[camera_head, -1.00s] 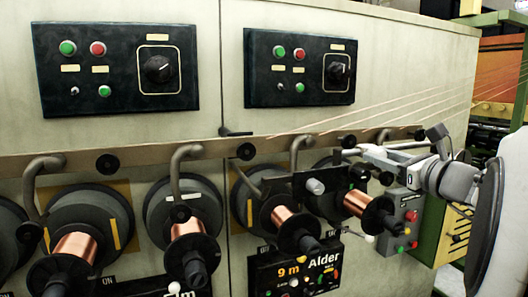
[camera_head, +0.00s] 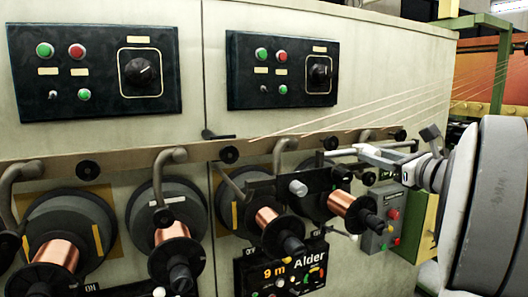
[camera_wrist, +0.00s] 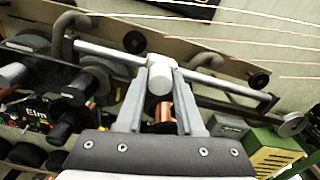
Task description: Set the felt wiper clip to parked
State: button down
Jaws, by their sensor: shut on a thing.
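A pale, rounded block with a short cylinder (camera_wrist: 160,77) sits on a grey rod in the wrist view; I take it for the felt wiper clip. My gripper (camera_wrist: 161,88) is shut on it, one finger on each side. In the head view my gripper (camera_head: 350,152) reaches in from the right, just below the long rail and above the right-hand copper spools. The clip is too small there to make out clearly. Any marking for its parked position cannot be read.
Copper spools (camera_head: 340,202) stick out below the rail (camera_head: 110,165). A black panel reading "Alder" (camera_head: 310,257) hangs below. Several thin wires (camera_head: 400,95) run to the upper right. A grey button box (camera_head: 382,220) stands close below my arm.

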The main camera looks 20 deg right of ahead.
aim_at(408, 145)
jog(key=d+p, duration=0.1)
jog(key=d, duration=0.4)
jog(key=d+p, duration=0.2)
jog(key=d, duration=0.3)
jog(key=w+d+p, duration=0.1)
jog(key=d+p, duration=0.1)
jog(key=d, duration=0.4)
jog(key=shift+w+r, duration=0.1)
jog(key=c, duration=0.6)
grip_release()
jog(key=shift+d, duration=0.2)
jog(key=shift+o, duration=0.4)
jog(key=shift+a, duration=0.1)
jog(key=s+d+b, duration=0.1)
jog(key=s+b, duration=0.1)
jog(key=s, duration=1.5)
jog(key=shift+s+d+b, duration=0.15)
jog(key=shift+b, duration=0.2)
